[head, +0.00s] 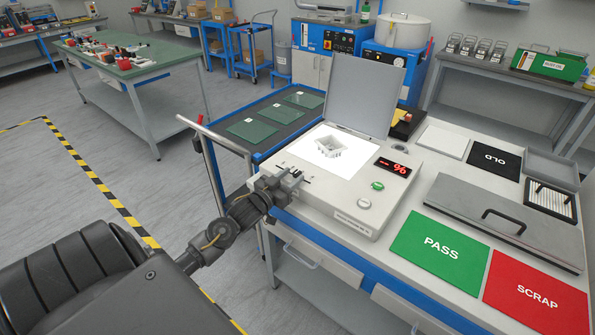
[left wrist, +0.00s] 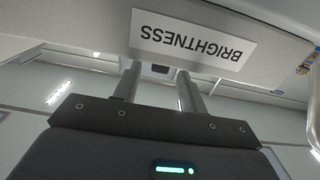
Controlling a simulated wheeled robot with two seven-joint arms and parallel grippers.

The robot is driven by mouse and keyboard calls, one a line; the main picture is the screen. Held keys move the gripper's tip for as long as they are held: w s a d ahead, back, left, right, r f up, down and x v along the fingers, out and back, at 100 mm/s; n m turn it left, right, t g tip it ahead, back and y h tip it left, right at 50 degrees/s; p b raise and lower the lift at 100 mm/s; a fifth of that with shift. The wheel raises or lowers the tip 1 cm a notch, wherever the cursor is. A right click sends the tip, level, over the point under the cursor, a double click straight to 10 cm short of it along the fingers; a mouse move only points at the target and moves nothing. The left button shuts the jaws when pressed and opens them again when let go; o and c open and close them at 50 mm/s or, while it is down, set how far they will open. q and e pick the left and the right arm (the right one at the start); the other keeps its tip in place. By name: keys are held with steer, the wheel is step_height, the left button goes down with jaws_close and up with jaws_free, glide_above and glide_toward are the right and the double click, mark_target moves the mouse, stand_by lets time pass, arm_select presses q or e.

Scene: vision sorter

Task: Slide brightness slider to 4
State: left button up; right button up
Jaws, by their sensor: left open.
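The light box (head: 335,215) stands on the bench with its grey lid (head: 365,92) raised. My left gripper (head: 282,183) is at its front left corner, over the slider area, and hides most of it. Dark slot marks show beside the gripper. In the left wrist view a BRIGHTNESS label (left wrist: 192,40) appears upside down. My left gripper (left wrist: 160,73) there is open, its two fingers apart below the label. A small dark piece (left wrist: 160,68) shows between the fingertips, perhaps the slider knob; contact cannot be told. The red display (head: 393,167) seems to read 96. My right gripper is out of view.
A small grey part (head: 328,146) lies on the lit white panel. A green button (head: 377,185) and a pale button (head: 364,203) are right of the gripper. A PASS mat (head: 440,245) and a SCRAP mat (head: 535,293) lie to the right. A blue cart (head: 262,130) stands behind left.

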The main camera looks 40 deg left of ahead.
mark_target(295, 174)
arm_select(q)
steer(key=shift+w, duration=1.8)
jaws_close()
